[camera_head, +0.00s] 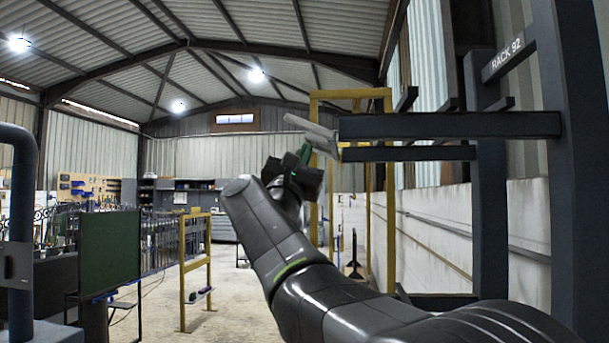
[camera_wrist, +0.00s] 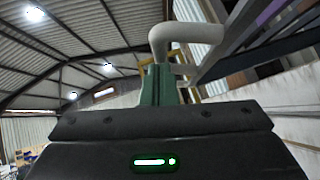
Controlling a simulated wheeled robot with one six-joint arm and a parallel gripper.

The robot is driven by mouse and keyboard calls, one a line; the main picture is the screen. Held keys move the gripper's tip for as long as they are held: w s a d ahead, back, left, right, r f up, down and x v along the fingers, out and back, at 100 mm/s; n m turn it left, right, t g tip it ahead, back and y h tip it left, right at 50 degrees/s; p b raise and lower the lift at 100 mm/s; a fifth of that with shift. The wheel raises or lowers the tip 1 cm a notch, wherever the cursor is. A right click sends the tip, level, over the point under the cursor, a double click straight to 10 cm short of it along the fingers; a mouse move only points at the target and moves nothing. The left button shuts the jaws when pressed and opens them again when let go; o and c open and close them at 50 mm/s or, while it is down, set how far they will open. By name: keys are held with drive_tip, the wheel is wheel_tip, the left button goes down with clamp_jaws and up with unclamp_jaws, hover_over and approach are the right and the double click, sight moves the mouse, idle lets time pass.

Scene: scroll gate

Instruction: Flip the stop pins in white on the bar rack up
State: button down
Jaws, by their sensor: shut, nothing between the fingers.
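The bar rack (camera_head: 450,126) stands at the right of the head view, with dark arms pointing left. At the end of its front arm are pale grey-white pieces that look like a stop pin (camera_head: 312,127). In the wrist view a white bent pin (camera_wrist: 188,33) stands just beyond my fingers, and a second, smaller white piece (camera_wrist: 184,70) shows below it. My gripper (camera_head: 304,153) is at the arm's end, its green fingers shut and empty. In the wrist view the fingers (camera_wrist: 158,82) lie just below the white pin's bend; whether they touch it I cannot tell.
A yellow frame (camera_head: 351,93) stands behind the rack arms. A lower yellow stand (camera_head: 196,262) and a green panel (camera_head: 109,250) are to the left. The rack's thick upright (camera_head: 568,130) is close on the right. The floor in the middle is clear.

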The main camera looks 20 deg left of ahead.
sight(306, 137)
drive_tip(key=r+m+g+h, duration=0.1)
drive_tip(key=m+h, duration=0.2)
drive_tip(key=m, duration=0.1)
drive_tip(key=r+m+g+h, duration=0.1)
drive_tip(key=m+g+h, duration=0.1)
drive_tip(key=m+h, duration=0.1)
drive_tip(key=r+m+g+h, duration=0.1)
drive_tip(key=m+h, duration=0.1)
drive_tip(key=m, duration=0.2)
drive_tip(key=shift+d+r+m+g+h, duration=0.2)
drive_tip(key=shift+r+m+g+h, duration=0.2)
drive_tip(key=m+g, duration=0.1)
drive_tip(key=r+m+g+h+p, duration=0.1)
drive_tip(key=m, duration=0.1)
drive_tip(key=shift+w+d+r, duration=0.15)
drive_tip(key=shift+d+r, duration=0.05)
drive_tip(key=shift+d, duration=0.15)
drive_tip(key=m+g+p, duration=0.1)
drive_tip(key=d+r+m+g, duration=0.1)
drive_tip(key=shift+w+d+m+p, duration=0.15)
drive_tip(key=shift+m+p, duration=0.15)
drive_tip(key=shift+p, duration=0.1)
drive_tip(key=shift+d, duration=0.1)
